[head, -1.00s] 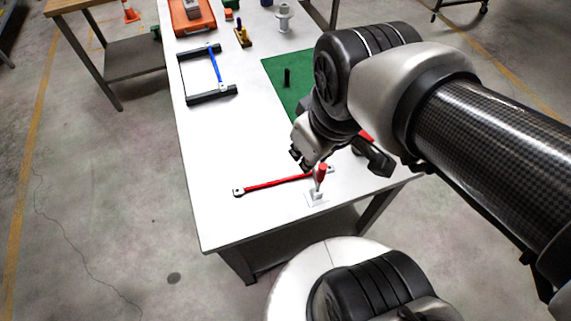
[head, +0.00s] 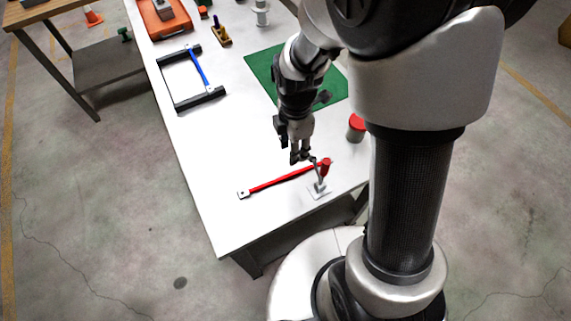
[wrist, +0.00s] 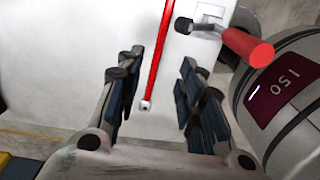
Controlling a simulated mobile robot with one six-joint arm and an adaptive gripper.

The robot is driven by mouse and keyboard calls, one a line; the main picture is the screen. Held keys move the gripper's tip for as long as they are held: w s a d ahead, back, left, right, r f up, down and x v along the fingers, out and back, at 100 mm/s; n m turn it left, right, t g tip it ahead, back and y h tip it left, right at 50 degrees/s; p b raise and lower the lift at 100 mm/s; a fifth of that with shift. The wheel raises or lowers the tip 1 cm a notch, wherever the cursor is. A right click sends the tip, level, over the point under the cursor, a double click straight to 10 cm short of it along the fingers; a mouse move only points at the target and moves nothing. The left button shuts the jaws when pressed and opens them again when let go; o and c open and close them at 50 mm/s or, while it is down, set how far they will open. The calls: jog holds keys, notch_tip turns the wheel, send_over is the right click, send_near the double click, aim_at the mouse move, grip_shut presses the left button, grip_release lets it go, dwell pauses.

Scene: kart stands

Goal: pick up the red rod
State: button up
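The red rod (head: 280,180) lies on the white table near its front edge, with a pale end piece at its left end. In the wrist view the red rod (wrist: 159,50) runs between the two fingers, beyond their tips. My gripper (head: 299,157) points down just behind the rod's right part in the head view. In the wrist view my gripper (wrist: 160,68) is open, with dark finger pads apart and nothing held. How high it is above the rod I cannot tell exactly.
A red-handled clamp (head: 326,167) on a pale base stands close to the rod's right end. A red-topped cylinder (head: 356,125) stands behind it. A green mat (head: 262,68) and a black frame with a blue bar (head: 205,70) lie farther back. The table's left front is clear.

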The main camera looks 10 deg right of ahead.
aim_at(293, 173)
notch_tip(293, 173, down, 13)
jog(key=b, duration=0.4)
jog(key=shift+r+b, duration=0.1)
jog(key=shift+b, duration=0.25)
jog(key=shift+r, duration=0.1)
grip_shut()
